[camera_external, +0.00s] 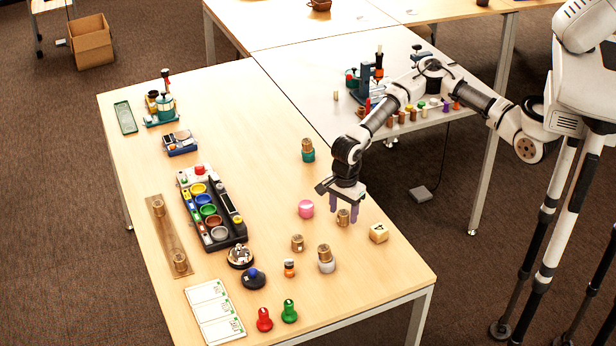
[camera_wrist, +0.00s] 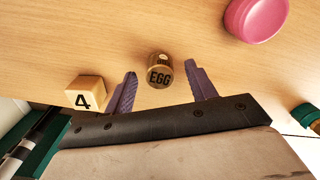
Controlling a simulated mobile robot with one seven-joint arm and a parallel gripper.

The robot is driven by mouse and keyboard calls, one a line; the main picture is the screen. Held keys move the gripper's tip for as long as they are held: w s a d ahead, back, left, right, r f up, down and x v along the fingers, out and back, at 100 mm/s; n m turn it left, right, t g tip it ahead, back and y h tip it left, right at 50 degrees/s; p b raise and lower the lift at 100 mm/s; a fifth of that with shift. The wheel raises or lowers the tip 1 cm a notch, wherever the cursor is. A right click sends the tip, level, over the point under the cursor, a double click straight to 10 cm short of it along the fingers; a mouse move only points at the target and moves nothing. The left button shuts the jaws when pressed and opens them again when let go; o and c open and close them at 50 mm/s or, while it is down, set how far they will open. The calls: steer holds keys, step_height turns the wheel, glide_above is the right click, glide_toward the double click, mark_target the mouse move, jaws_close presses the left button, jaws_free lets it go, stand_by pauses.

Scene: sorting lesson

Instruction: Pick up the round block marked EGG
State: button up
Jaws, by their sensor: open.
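The round wooden block marked EGG (camera_wrist: 159,72) stands on the table in the wrist view, its dark letters on its brown face. It lies between the tips of the two purple fingers of my gripper (camera_wrist: 161,80), with a gap on each side. My gripper is open and holds nothing. In the external view my gripper (camera_external: 345,204) points down over the right part of the wooden table. The small brown block (camera_external: 343,217) is at its fingertips there, and its lettering is too small to read.
A cube marked 4 (camera_wrist: 84,93) stands close to the left finger, and it shows in the external view (camera_external: 379,233). A pink round block (camera_external: 306,209) is on the other side. Brown blocks (camera_external: 297,243) and a stacked grey-based one (camera_external: 326,262) stand nearer the front.

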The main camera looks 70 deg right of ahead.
steer(key=shift+f, duration=0.6)
steer(key=c, duration=1.1)
steer(key=shift+o, duration=0.2)
steer(key=shift+r, duration=0.1)
